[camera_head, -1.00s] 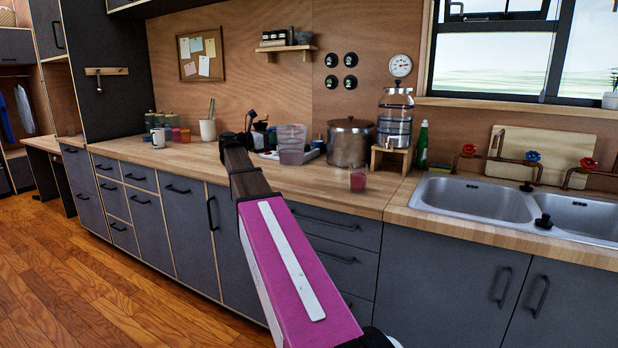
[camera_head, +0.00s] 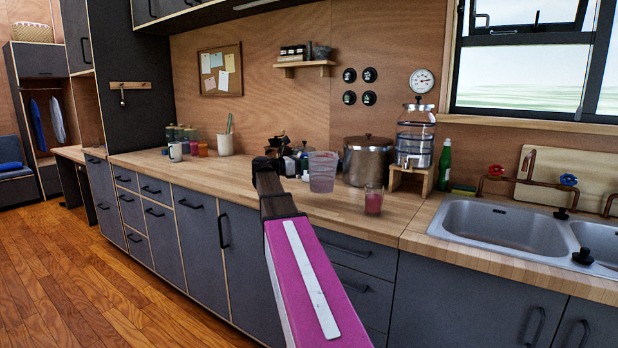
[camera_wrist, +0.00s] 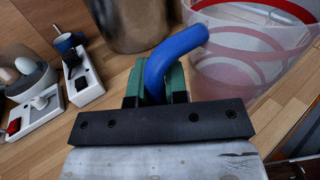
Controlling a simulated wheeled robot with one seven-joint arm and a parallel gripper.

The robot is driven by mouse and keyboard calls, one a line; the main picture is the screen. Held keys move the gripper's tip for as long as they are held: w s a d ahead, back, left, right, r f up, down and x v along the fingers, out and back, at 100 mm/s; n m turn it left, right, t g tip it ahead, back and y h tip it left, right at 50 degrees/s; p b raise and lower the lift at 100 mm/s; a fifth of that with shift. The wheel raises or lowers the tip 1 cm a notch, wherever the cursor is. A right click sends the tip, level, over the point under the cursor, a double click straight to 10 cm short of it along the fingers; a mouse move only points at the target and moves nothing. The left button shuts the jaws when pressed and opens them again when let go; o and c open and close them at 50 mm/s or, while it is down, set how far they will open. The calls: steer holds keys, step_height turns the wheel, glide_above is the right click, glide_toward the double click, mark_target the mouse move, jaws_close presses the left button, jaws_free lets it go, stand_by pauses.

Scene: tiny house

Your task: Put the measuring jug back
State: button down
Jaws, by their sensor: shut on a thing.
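The measuring jug (camera_head: 322,172) is translucent with a pinkish tint, over the worktop in front of the steel pot. In the wrist view its clear wall with red rings (camera_wrist: 235,75) fills the upper right, and its blue handle (camera_wrist: 178,52) runs between my green fingers. My gripper (camera_wrist: 158,85) is shut on that handle. The jug looks roughly upright. Whether its base touches the worktop I cannot tell. In the head view my arm hides most of the gripper.
The steel pot (camera_head: 368,160) stands behind the jug, with a glass of pink liquid (camera_head: 374,200) to the right. A water dispenser (camera_head: 414,140) and the sink (camera_head: 500,222) lie farther right. Worktop left of my arm is largely clear.

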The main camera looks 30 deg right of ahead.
steer(key=shift+d+f, duration=0.2)
steer(key=shift+f, duration=0.6)
steer(key=shift+d+f, duration=0.2)
steer(key=shift+f, duration=0.55)
steer(key=shift+d+f, duration=0.2)
steer(key=shift+f, duration=0.6)
steer(key=c, duration=1.1)
jaws_free()
steer(key=shift+f, duration=0.15)
steer(key=shift+a, duration=0.35)
steer(key=a, duration=1.1)
steer(key=shift+w+a, duration=0.15)
steer(key=shift+w, duration=0.2)
steer(key=shift+a, duration=0.1)
